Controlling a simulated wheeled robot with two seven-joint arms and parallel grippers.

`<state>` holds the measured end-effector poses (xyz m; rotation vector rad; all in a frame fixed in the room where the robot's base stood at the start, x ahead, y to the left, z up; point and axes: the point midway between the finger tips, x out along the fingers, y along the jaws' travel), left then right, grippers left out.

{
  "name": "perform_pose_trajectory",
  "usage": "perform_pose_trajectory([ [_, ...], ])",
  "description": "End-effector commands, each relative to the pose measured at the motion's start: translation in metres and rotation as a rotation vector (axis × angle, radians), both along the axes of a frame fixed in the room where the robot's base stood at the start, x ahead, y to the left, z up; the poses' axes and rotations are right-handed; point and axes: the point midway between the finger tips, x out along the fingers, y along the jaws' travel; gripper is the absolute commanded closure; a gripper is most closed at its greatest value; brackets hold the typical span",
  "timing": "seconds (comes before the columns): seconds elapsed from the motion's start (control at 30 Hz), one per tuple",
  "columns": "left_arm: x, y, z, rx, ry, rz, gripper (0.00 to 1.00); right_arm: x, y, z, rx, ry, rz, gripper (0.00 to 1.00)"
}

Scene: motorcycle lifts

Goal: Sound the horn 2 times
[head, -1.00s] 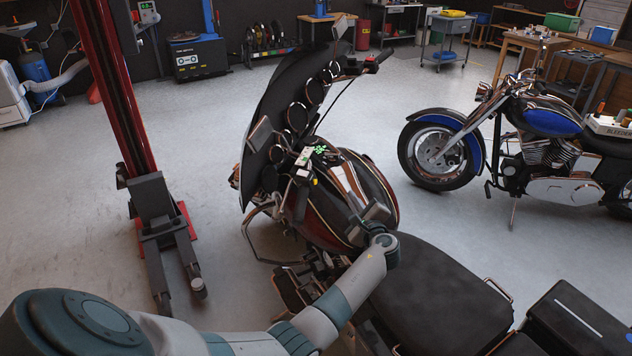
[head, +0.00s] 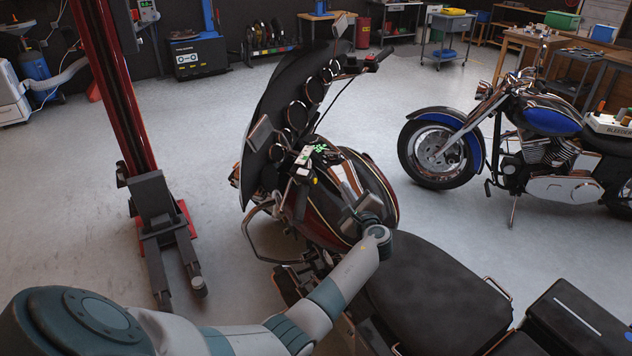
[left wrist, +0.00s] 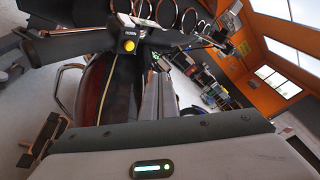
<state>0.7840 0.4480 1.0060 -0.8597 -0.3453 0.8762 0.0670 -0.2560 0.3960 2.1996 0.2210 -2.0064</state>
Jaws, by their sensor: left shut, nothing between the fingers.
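The horn button (left wrist: 129,45) is a small round yellow button on the dark switch housing of the near motorcycle's handlebar, seen top centre in the left wrist view under a small label. It shows as a tiny yellow spot in the head view (head: 314,181). My left gripper (head: 346,193) is over the tank (head: 380,190), behind the handlebar and apart from the button. Its fingers (left wrist: 160,88) are shut and empty, pointing toward the handlebar, to the right of the button in the wrist view. My right gripper is in neither view.
The windshield (head: 275,95) and round gauges rise beyond the handlebar. A mirror (head: 260,133) sticks out at the left. The black seat (head: 440,285) lies below my arm.

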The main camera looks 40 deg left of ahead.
Motion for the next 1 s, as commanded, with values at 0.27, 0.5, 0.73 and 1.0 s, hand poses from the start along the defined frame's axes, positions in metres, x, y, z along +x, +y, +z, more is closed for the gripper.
perform_pose_trajectory([
  [0.27, -0.005, 0.034, -0.004, 0.001, 0.0, 0.001, 1.0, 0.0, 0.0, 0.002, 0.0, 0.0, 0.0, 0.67],
  [0.5, -0.008, 0.056, -0.007, 0.001, 0.0, 0.001, 1.0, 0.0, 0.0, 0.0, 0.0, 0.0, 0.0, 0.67],
  [0.73, -0.009, 0.063, -0.008, -0.001, -0.001, -0.001, 1.0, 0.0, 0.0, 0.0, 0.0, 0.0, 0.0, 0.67],
  [1.0, -0.009, 0.064, -0.008, -0.001, 0.0, -0.001, 1.0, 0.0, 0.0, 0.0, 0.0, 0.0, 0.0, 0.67],
])
